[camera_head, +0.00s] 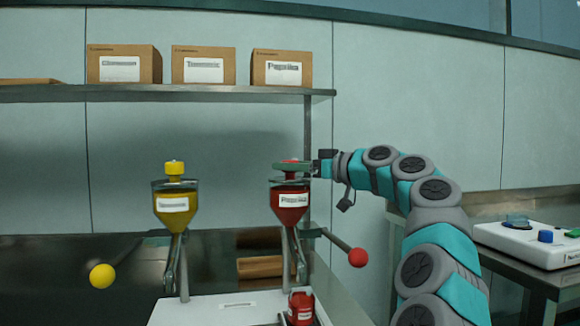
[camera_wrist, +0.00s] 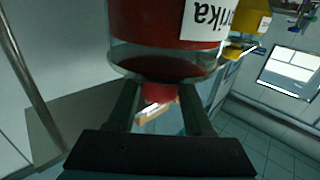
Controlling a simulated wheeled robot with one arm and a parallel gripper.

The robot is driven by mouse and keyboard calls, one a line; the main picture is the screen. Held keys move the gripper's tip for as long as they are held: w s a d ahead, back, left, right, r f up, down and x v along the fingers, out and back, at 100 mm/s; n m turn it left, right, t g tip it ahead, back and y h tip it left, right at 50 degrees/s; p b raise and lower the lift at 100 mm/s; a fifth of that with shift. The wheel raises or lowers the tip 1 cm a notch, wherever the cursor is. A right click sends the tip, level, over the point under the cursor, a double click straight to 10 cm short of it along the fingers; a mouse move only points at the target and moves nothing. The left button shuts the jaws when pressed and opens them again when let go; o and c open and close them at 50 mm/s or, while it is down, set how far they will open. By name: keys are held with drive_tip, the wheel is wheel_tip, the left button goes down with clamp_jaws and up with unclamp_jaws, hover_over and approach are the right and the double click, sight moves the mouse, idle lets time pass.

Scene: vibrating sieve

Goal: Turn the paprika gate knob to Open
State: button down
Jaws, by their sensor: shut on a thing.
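The paprika hopper (camera_head: 288,204) is a red-filled funnel with a white label, standing on the right of two hoppers. A red knob sits on its top, largely hidden by my gripper (camera_head: 292,167) in the head view. In the wrist view the red knob (camera_wrist: 158,92) is between the two dark fingers of my gripper (camera_wrist: 158,98), which are shut on it. The hopper (camera_wrist: 165,30) fills the top of that view, its label partly cut off. I cannot read any Open mark. A rod ends in a red ball (camera_head: 357,257) at the hopper's lower right.
A yellow-filled hopper (camera_head: 175,203) with a yellow top knob stands to the left, with a yellow ball (camera_head: 102,276) beside it. A red jar (camera_head: 301,308) stands on the white base (camera_head: 215,312). A shelf (camera_head: 200,94) with labelled boxes runs behind. A side table (camera_head: 500,260) is at right.

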drive_tip(key=shift+r, duration=0.1)
drive_tip(key=shift+c, duration=1.5)
unclamp_jaws()
drive_tip(key=b+v, duration=0.2)
drive_tip(key=v, duration=0.5)
drive_tip(key=shift+s+d, duration=0.2)
drive_tip(key=shift+d, duration=0.15)
